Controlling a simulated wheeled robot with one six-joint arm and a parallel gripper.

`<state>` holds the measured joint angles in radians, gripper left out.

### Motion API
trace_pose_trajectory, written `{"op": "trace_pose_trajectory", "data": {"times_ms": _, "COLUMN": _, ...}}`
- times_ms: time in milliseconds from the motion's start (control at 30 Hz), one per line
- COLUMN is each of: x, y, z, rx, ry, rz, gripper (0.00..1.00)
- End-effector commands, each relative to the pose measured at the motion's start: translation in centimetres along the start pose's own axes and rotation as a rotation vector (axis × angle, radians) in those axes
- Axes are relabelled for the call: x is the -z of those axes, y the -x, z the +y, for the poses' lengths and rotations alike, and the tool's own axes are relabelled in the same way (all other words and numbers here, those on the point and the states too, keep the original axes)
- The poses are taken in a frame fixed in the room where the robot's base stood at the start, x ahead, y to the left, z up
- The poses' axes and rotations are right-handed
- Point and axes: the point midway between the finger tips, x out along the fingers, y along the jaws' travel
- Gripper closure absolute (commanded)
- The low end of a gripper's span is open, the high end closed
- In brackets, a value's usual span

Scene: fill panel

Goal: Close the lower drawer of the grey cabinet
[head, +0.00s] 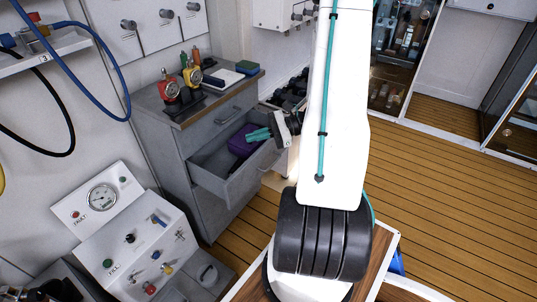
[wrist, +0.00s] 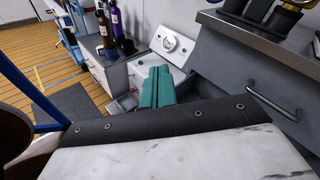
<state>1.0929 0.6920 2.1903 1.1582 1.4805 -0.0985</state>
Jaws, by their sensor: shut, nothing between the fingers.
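The grey cabinet (head: 172,135) stands left of centre in the head view. The upper drawer (head: 222,118) is closed. My gripper (head: 250,136) has teal fingers, shut and empty, which overlap the open drawer near its right end in the head view; whether they touch it I cannot tell. The shut fingers (wrist: 157,87) also show in the wrist view, with a grey drawer front and handle (wrist: 272,103) to their right. My gripper's body hides much of the lower area there.
Red and yellow gauges (head: 170,88) and a notepad (head: 223,78) sit on the cabinet top. A white gauge panel (head: 105,200) stands in front at left. Wooden floor (head: 440,185) is open at right. Bottles (wrist: 115,25) stand on a far counter in the wrist view.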

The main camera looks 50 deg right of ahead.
Motion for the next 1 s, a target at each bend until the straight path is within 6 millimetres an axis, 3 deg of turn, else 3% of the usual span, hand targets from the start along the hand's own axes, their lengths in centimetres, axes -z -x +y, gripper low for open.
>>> {"op": "trace_pose_trajectory", "data": {"times_ms": 33, "x": 2.9, "y": 1.8, "z": 0.3, "rx": 0.102, "ry": -0.064, "rz": -0.012, "gripper": 1.0}}
{"op": "trace_pose_trajectory", "data": {"times_ms": 200, "x": 11.0, "y": 7.1, "z": 1.7, "rx": 0.423, "ry": -0.228, "rz": -0.036, "gripper": 1.0}}
{"op": "trace_pose_trajectory", "data": {"times_ms": 400, "x": 17.6, "y": 11.4, "z": 4.8, "rx": 0.693, "ry": -0.35, "rz": -0.046, "gripper": 1.0}}
{"op": "trace_pose_trajectory", "data": {"times_ms": 500, "x": 19.3, "y": 12.4, "z": 5.8, "rx": 0.765, "ry": -0.381, "rz": -0.047, "gripper": 1.0}}
{"op": "trace_pose_trajectory", "data": {"times_ms": 667, "x": 20.3, "y": 12.5, "z": 6.0, "rx": 0.803, "ry": -0.397, "rz": -0.048, "gripper": 1.0}}
{"op": "trace_pose_trajectory", "data": {"times_ms": 1000, "x": 20.9, "y": 8.0, "z": 1.6, "rx": 0.795, "ry": -0.395, "rz": -0.048, "gripper": 1.0}}
